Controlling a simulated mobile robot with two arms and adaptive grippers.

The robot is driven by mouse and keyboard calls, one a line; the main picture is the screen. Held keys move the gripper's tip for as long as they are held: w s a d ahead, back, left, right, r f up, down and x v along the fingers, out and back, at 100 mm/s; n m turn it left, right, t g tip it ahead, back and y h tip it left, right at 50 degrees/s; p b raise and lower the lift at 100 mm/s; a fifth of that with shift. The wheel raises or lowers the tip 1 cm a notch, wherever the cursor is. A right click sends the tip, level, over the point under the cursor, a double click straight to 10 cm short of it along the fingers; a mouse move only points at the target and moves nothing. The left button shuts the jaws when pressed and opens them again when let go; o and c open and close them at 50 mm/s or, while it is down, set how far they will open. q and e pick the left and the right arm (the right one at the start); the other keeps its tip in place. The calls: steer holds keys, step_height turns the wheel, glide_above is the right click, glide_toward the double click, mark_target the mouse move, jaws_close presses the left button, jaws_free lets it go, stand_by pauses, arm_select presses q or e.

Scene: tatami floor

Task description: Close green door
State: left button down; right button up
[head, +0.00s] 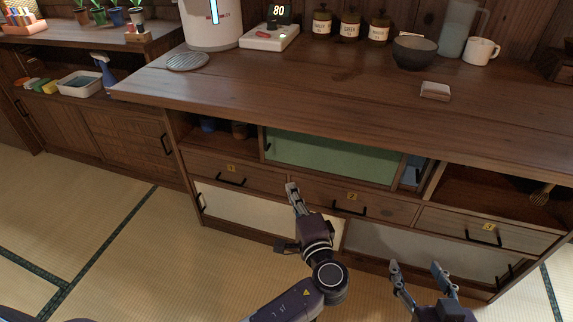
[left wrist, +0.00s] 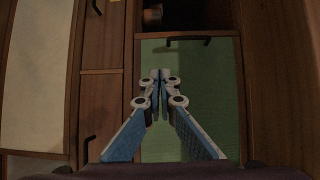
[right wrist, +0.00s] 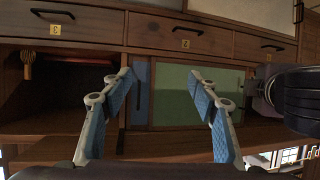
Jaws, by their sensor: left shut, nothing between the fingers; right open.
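The green door (head: 335,160) is a sliding panel in the upper row of the wooden cabinet. It covers the middle, with an open compartment on its left and a narrow blue-grey panel (head: 412,172) at its right. Its dark handle (head: 267,142) is at its left edge. It also shows in the left wrist view (left wrist: 215,105) and right wrist view (right wrist: 172,95). My left gripper (head: 292,187) is shut and empty, in front of the drawers below the green door; it also shows in the left wrist view (left wrist: 160,76). My right gripper (head: 418,266) is open and empty, lower right.
Drawers with yellow number tags, such as drawer 1 (head: 235,172), run below the green door. A white lower door (head: 245,212) and a grey one (head: 420,248) are beneath. The right compartment holds a whisk (head: 541,194). The countertop (head: 330,85) overhangs, with jars and a bowl (head: 414,51).

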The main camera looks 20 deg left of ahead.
arm_select(q)
steer(key=s+a+r+b+x, duration=0.1)
steer(key=r+b+x, duration=0.1)
steer(key=x, duration=1)
steer(key=shift+w+a+r+t, duration=0.15)
steer(key=shift+w+a+t, duration=0.15)
steer(key=shift+a, duration=0.3)
arm_select(e)
step_height(320, 180, up, 13)
steer(key=w+a+t+y, duration=0.2)
steer(key=t, duration=0.4)
steer(key=shift+w+r, duration=0.15)
arm_select(q)
steer(key=shift+a, duration=0.1)
steer(key=a+b, duration=0.2)
steer(key=a, duration=3)
steer(key=shift+a, duration=0.35)
arm_select(e)
steer(key=s+r+t+y, duration=0.2)
steer(key=s+r+t, duration=0.2)
steer(key=r, duration=0.6)
steer(key=shift+s+n+t, duration=0.3)
steer(key=shift+t, duration=0.8)
